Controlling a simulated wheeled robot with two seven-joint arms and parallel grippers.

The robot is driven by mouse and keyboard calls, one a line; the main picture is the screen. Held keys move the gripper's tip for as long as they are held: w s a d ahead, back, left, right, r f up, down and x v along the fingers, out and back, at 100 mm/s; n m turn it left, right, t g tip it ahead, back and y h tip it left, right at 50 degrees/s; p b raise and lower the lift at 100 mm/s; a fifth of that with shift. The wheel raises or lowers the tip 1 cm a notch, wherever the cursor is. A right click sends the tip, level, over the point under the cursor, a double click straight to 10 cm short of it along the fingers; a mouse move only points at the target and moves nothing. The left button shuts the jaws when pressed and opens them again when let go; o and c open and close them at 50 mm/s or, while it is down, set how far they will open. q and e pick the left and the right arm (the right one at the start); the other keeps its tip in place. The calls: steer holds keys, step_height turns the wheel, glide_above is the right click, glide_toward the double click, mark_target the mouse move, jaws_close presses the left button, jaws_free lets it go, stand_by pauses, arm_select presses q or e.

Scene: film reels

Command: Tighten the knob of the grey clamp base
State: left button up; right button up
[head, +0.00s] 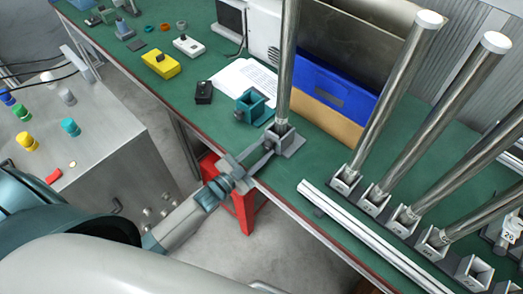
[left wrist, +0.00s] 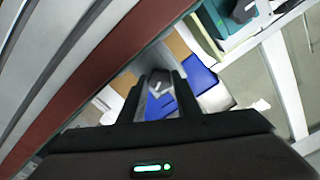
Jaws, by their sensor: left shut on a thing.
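The grey clamp base (head: 291,143) stands near the front edge of the green table, with a steel pole (head: 286,65) upright in it. My left gripper (head: 266,145) reaches in from the left and its fingers are shut at the side of this base, where its knob would be. The knob is mostly hidden by the fingers in the head view. In the left wrist view a small grey part, seemingly the knob (left wrist: 158,79), sits between the fingertips (left wrist: 158,88). My right gripper is in neither view.
Several numbered bases with tilted-looking poles (head: 390,110) and a white rail (head: 365,237) are at right. A red stool (head: 241,206) is below the edge.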

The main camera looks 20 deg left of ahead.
arm_select(q)
steer(key=m, duration=0.4)
steer(key=shift+f, duration=0.1)
steer(key=shift+m+b, duration=0.35)
steer(key=shift+m, duration=0.15)
steer(key=o, duration=1.1)
steer(key=shift+c, duration=0.2)
